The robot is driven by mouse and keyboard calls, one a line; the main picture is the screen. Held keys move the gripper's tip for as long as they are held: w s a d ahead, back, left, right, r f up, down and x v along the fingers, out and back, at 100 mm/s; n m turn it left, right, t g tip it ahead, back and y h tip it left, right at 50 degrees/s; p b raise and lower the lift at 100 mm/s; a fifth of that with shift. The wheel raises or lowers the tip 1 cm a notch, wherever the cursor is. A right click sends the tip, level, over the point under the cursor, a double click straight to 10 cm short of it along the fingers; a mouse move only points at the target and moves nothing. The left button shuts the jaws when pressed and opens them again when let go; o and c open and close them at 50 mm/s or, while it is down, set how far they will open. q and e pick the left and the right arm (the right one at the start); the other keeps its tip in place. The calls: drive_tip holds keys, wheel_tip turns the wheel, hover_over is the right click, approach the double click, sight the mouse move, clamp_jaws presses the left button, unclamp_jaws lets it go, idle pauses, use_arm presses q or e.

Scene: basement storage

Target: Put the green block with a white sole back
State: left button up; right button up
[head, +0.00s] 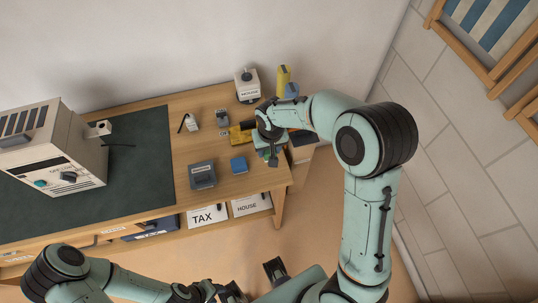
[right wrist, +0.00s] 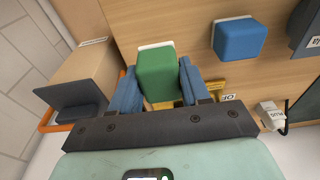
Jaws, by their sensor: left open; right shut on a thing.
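The green block (right wrist: 157,76) with a white sole is between the blue fingers of my right gripper (right wrist: 157,86) in the right wrist view. Its white sole edge shows at the far end of the block. In the head view my right gripper (head: 267,151) is over the right end of the wooden table (head: 262,181), and only a little green (head: 266,156) shows under it. I cannot tell the gap between block and table. My left gripper (head: 253,283) is open and empty at the bottom of the head view, in front of the table.
A blue block (head: 238,164) and a grey box (head: 202,174) lie left of my right gripper. A beige machine (head: 58,145) sits on the dark mat (head: 140,170).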

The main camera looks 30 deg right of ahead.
wheel_tip(320, 180, down, 4)
drive_tip(key=shift+f, duration=0.1)
drive_tip(key=shift+f, duration=0.15)
drive_tip(key=o, duration=0.9)
drive_tip(key=shift+o, duration=0.2)
